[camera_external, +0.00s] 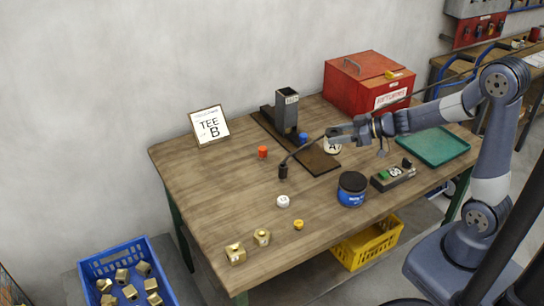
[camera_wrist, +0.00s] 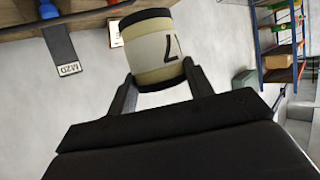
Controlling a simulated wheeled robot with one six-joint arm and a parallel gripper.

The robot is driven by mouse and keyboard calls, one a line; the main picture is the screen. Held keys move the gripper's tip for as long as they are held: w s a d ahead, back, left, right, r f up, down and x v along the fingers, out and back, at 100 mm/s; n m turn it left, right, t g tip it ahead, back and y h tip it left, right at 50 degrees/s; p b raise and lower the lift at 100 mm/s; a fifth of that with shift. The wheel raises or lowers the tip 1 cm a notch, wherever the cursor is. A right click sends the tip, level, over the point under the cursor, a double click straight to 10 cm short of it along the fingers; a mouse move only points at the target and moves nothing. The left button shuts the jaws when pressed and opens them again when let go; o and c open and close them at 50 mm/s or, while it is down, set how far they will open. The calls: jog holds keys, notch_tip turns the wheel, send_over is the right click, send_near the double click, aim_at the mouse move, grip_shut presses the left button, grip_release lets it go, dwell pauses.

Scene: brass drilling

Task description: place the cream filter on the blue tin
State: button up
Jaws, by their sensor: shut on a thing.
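The cream filter (camera_wrist: 155,47), a short cylinder with darker bands and a black mark, sits between the two fingers of my gripper (camera_wrist: 160,88) in the wrist view. In the external view my gripper (camera_external: 338,134) is above the table's right half, shut on the filter. A cream piece with a black letter (camera_external: 333,147) shows just under the fingers and looks like the held filter. The blue tin (camera_external: 352,192), with a dark top, stands upright on the table near its front edge, below the gripper in the picture and apart from it.
A grey drill stand (camera_external: 287,111) and a red box (camera_external: 366,85) stand behind. A black device (camera_external: 393,176) and a green tray (camera_external: 432,146) are right of the tin. A white puck (camera_external: 283,201) and small caps lie left. The table's left part is mostly clear.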

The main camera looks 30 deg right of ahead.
jog(key=s+d, duration=0.5)
jog(key=s, duration=0.1)
jog(key=b, duration=0.2)
send_over(358, 181)
notch_tip(358, 181, down, 6)
jog(key=shift+f+b, duration=0.6)
jog(key=shift+f, duration=1.3)
jog(key=shift+f, duration=0.25)
jog(key=o, duration=1)
jog(key=shift+r, duration=0.1)
